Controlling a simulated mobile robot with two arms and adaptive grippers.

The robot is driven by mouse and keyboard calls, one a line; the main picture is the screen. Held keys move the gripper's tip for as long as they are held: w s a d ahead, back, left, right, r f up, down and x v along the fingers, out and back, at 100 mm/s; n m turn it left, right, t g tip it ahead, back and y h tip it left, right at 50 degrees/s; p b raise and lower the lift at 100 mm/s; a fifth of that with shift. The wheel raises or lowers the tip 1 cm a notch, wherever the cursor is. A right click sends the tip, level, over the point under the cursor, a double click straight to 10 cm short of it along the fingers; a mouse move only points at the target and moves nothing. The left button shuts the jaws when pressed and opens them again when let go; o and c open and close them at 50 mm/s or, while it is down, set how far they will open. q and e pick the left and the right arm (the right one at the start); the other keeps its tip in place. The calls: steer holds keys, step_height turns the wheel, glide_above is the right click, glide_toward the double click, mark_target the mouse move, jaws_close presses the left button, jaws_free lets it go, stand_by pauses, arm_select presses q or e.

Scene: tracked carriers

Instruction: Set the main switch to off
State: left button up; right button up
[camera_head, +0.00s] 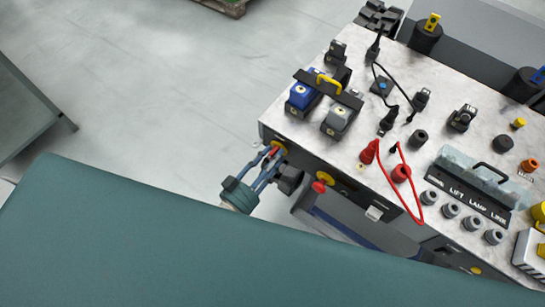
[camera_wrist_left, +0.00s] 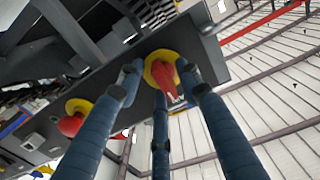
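A red rotary switch on a yellow disc (camera_head: 279,147) sits on the front face of the grey carrier, near its left corner. It also shows in the left wrist view (camera_wrist_left: 166,74). My left gripper (camera_head: 266,166) reaches it from the front; its blue fingers (camera_wrist_left: 160,92) are spread around the red handle, with a gap on the left side. Whether the right fingertip touches the handle is unclear. A second red switch on a yellow disc (camera_head: 322,182) sits further right on the same face. I cannot read a label at either switch. My right gripper is not in view.
The carrier's top panel (camera_head: 330,120) holds blue and grey plugs, black knobs, a looped red cable (camera_head: 407,170) and a labelled row of grey buttons (camera_head: 472,222). An orange knob (camera_head: 529,165) is at right.

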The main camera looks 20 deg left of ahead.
arm_select(q)
steer(key=v, duration=1.2)
steer(key=s+a+f+g+y, duration=0.2)
steer(key=s+f+g, duration=0.15)
steer(key=f, duration=0.75)
steer(key=s+a+f+g+y, duration=0.2)
steer(key=f+g, duration=0.2)
steer(key=f, duration=0.7)
steer(key=s+a+f+g+y, duration=0.1)
steer(key=s+f+g, duration=0.3)
steer(key=s+f, duration=0.4)
steer(key=s+a+f+n+g+y, duration=0.1)
steer(key=s+f+g, duration=0.3)
steer(key=s, duration=0.9)
step_height(320, 180, down, 4)
steer(key=shift+a+r+n, duration=0.15)
steer(key=shift+a+n, duration=0.15)
steer(key=shift+a, duration=0.3)
